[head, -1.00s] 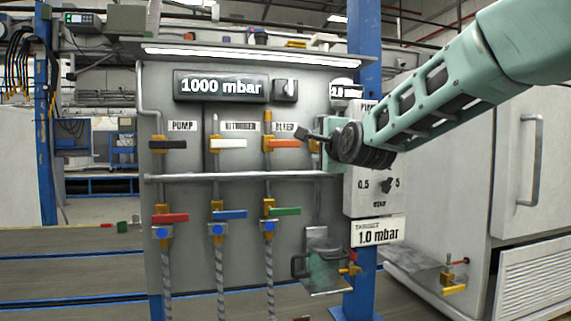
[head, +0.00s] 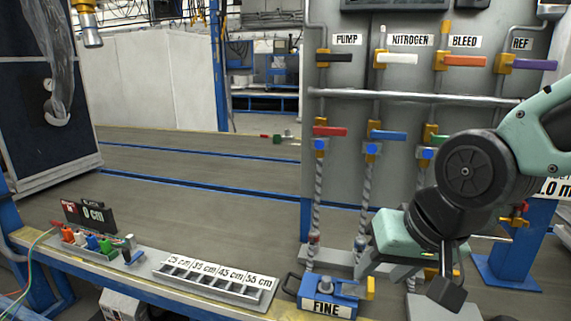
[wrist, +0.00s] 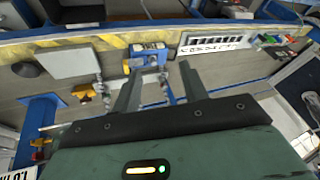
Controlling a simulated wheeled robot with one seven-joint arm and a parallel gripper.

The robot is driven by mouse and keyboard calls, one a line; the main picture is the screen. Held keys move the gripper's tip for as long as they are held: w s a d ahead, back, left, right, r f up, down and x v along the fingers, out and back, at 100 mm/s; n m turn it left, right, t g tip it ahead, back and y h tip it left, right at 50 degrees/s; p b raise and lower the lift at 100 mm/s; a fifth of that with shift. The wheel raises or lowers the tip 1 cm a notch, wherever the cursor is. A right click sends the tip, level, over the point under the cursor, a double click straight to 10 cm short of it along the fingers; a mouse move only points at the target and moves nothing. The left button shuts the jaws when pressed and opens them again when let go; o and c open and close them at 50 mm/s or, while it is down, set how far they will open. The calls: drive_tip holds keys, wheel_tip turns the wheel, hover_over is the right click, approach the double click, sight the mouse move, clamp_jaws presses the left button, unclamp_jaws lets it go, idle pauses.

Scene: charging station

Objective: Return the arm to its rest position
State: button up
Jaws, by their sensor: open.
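My arm comes in from the right side of the head view, bent down at a dark round joint. My gripper (head: 398,238) hangs at its end, low in front of the valve panel (head: 465,125). In the wrist view my gripper (wrist: 158,84) shows two grey fingers spread apart with nothing between them. Beyond the fingertips is the blue FINE box (wrist: 150,56), which also shows in the head view (head: 327,292), left of and below my gripper. The fingers are partly hidden by the hand and wrist in the head view.
The panel has valves labelled PUMP, NITROGEN, BLEED and REF, with coloured levers and hoses (head: 316,195).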

drive_tip(key=s+f+n+g+h+p, duration=0.1)
drive_tip(key=s+f+n+g, duration=0.1)
drive_tip(key=s+n, duration=0.35)
drive_tip(key=s+f+n+g+h, duration=0.1)
drive_tip(key=s+f+n+g, duration=0.15)
drive_tip(key=s, duration=0.55)
wheel_tip(320, 180, up, 14)
drive_tip(key=p, duration=1.3)
drive_tip(key=shift+w+m+p, duration=0.15)
drive_tip(key=shift+m+p, duration=0.15)
drive_tip(key=shift+p, duration=0.1)
